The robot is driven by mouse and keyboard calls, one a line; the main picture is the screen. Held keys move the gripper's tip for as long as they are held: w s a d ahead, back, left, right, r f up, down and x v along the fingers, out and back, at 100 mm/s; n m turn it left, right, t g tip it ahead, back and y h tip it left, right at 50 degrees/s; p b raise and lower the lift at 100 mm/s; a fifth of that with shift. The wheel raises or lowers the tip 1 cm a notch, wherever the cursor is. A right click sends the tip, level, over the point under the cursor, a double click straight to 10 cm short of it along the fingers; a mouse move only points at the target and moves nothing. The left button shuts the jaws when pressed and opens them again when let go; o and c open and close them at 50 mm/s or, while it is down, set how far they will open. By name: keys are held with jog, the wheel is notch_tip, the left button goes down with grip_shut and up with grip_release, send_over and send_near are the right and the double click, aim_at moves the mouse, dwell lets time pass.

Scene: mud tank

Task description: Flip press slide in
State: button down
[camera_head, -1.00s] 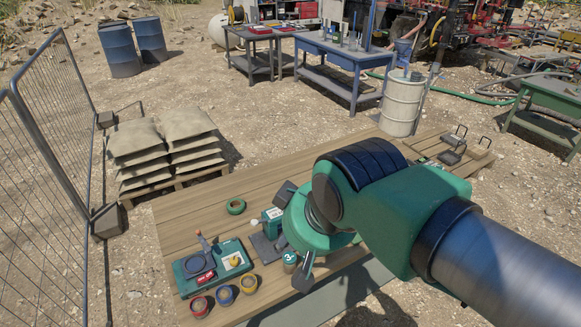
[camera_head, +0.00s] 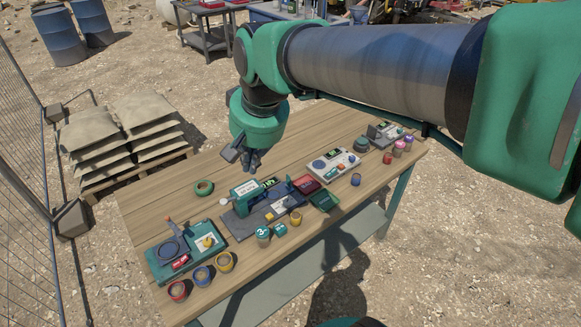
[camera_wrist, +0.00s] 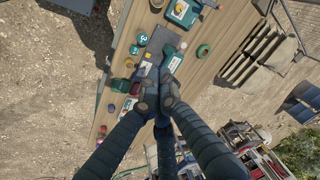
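My gripper (camera_head: 252,163) hangs above the wooden bench, just behind the middle device. Its dark fingers converge with their tips together in the wrist view (camera_wrist: 160,88), and nothing shows between them. The middle device has a dark grey base (camera_head: 262,219) and a green upright block with a white label (camera_head: 246,189); its base also shows in the wrist view (camera_wrist: 157,46). Which part is the press slide I cannot tell. A green unit (camera_head: 160,264) with a dark ring, red label and yellow knob stands at the left. The gripper appears apart from all of them.
A green ring (camera_head: 204,187) lies behind. A light grey panel (camera_head: 333,163) and small jars stand to the right. Mesh fence (camera_head: 22,170) and stacked sacks (camera_head: 92,135) are at left.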

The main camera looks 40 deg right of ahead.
jog(key=w+d+f+m+g+y, duration=0.1)
jog(key=w+d+f+m, duration=0.3)
jog(key=w+d, duration=0.55)
jog(key=w+d+f+m+g+y, duration=0.1)
jog(key=w+d+f+m+g, duration=0.2)
jog(key=w+d, duration=0.65)
jog(key=w+d+f+m+y, duration=0.1)
jog(key=w+d+f+m, duration=0.2)
jog(key=d+f, duration=0.7)
jog(key=w+d+f+m+y, duration=0.1)
jog(key=w+d+f+m, duration=0.2)
jog(key=d+f, duration=0.7)
notch_tip(320, 180, down, 2)
jog(key=shift+d+f+m+p, duration=0.2)
jog(key=shift+d+m+p, duration=0.2)
jog(key=shift+m+p, duration=0.1)
jog(key=b+x, duration=0.1)
jog(key=x, duration=0.9)
jog(key=shift+w+a+f+b, duration=0.1)
jog(key=shift+a+b, duration=0.15)
jog(key=shift+b, duration=0.1)
jog(key=shift+a, duration=1.95)
